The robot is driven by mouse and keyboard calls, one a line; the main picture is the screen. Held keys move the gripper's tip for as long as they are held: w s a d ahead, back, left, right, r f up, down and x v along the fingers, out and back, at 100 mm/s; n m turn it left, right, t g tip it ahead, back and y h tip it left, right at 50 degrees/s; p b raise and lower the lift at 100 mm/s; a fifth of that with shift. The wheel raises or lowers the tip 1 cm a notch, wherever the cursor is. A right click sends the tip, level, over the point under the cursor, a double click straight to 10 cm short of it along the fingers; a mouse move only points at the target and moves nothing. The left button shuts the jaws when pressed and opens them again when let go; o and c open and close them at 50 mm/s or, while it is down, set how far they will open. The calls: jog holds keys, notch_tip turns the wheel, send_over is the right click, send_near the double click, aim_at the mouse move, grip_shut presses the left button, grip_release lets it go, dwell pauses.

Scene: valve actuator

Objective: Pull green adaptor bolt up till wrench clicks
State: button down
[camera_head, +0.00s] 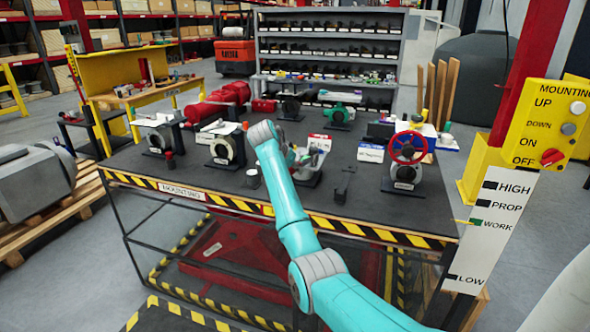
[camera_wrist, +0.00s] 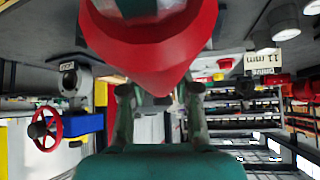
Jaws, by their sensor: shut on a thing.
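My gripper (camera_wrist: 160,105) is shut on a red-ended tool (camera_wrist: 150,40) that fills the upper middle of the wrist view, very close to the camera. It looks like the wrench's handle, but I cannot tell for sure. In the head view my arm comes over the front edge of the workbench (camera_head: 130,160), and its end hides much of the work spot. A grey and white piece (camera_head: 308,162) shows just right of the arm. I cannot make out the green adaptor bolt or its contact with the wrench in either view.
A valve with a red handwheel (camera_head: 408,147) stands right of my arm and also shows in the wrist view (camera_wrist: 45,128). A grey valve body (camera_head: 222,150) stands left. A green actuator (camera_head: 337,114) is farther back. A yellow control panel (camera_head: 545,115) is at right.

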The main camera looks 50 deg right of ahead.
jog(key=shift+w+r+m+g, duration=0.1)
jog(key=shift+w+m+g, duration=0.3)
jog(key=shift+w+m, duration=0.15)
jog(key=shift+n, duration=0.25)
jog(key=shift+w+r, duration=0.1)
jog(key=shift+r, duration=0.1)
jog(key=shift+r, duration=2.25)
